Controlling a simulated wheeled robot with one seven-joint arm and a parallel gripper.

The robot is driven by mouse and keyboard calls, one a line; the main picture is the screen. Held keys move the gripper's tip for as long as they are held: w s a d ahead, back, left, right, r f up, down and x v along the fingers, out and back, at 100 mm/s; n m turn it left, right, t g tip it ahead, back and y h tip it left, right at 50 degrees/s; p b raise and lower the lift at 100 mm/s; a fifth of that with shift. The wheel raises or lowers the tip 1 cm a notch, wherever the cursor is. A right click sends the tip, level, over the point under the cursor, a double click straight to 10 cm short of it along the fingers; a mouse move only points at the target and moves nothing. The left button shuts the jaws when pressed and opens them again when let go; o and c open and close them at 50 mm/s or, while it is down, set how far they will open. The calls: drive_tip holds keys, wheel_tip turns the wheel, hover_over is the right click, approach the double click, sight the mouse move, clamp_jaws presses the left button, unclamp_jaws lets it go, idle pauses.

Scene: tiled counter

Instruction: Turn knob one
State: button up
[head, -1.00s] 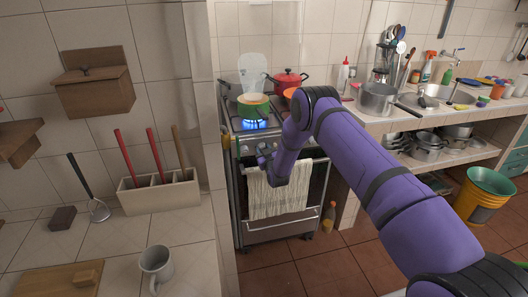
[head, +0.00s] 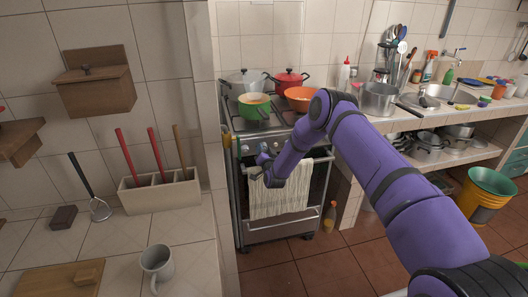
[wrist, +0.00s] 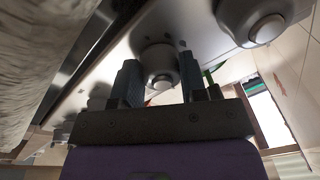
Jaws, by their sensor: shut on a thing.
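The stove (head: 240,190) has a row of round knobs on its metal front panel. In the wrist view a silver knob (wrist: 158,66) sits between the two dark fingers of my gripper (wrist: 160,84). My gripper is shut on this knob. In the head view my gripper (head: 264,168) is at the left part of the panel, and the knob it holds is hard to make out there. A second silver knob (wrist: 252,18) is up and to the right in the wrist view, clear of the fingers. No flame shows on the burners.
A green pot (head: 254,106), a grey lidded pot (head: 245,82), a red pot (head: 289,82) and an orange pan (head: 299,98) stand on the stove top. A towel (head: 282,195) hangs below the panel. A tiled wall edge (head: 210,140) stands left of the stove.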

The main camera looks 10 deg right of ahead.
drive_tip(key=shift+m, duration=0.4)
drive_tip(key=o, duration=0.9)
drive_tip(key=s, duration=0.7)
drive_tip(key=s+f, duration=0.1)
drive_tip(key=s, duration=0.2)
drive_tip(key=shift+s+f, duration=0.1)
drive_tip(key=shift+s, duration=0.3)
